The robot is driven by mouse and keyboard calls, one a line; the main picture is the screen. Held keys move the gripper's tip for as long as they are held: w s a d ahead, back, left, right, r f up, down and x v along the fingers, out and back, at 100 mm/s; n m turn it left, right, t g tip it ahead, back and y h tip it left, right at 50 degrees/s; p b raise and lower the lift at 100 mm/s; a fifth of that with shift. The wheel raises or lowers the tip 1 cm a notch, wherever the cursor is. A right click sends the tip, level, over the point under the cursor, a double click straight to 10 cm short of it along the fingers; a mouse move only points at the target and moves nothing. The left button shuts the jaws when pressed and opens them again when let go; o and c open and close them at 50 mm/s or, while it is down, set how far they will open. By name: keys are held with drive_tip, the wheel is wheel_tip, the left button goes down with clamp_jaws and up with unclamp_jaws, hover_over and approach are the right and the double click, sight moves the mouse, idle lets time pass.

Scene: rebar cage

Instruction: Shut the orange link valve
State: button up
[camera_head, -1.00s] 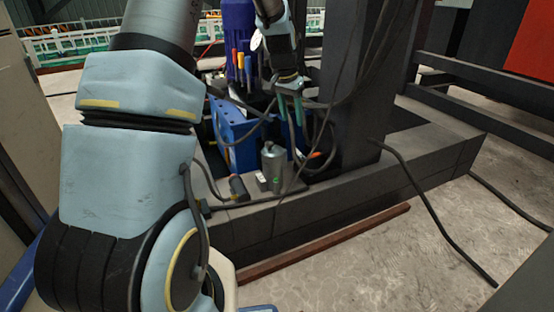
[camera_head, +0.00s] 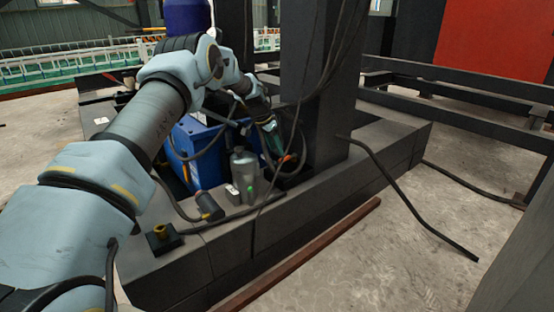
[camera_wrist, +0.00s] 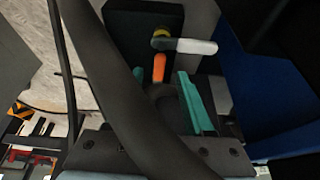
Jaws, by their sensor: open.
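The orange valve handle (camera_wrist: 159,68) shows in the middle of the wrist view, close in front of my gripper. It is only a small orange spot (camera_head: 287,158) in the head view, beside the dark post. A second handle, white with a yellow hub (camera_wrist: 185,46), lies just beyond it. My gripper (camera_head: 273,142) has teal fingers and is open, reaching down beside the post. One teal finger (camera_wrist: 192,100) shows right of the orange handle. A thick black hose or cable hides most of the other finger. I cannot tell whether either finger touches the handle.
A black cable (camera_wrist: 110,80) crosses the wrist view near the fingers, and cables hang down the dark post (camera_head: 310,90). A blue box (camera_head: 195,150) and a grey cylinder (camera_head: 243,172) stand close by. The concrete floor (camera_head: 390,250) at right is mostly clear.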

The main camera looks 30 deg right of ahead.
sight(281, 160)
drive_tip(key=shift+b+x, duration=0.5)
drive_tip(key=shift+x, duration=1.85)
clamp_jaws()
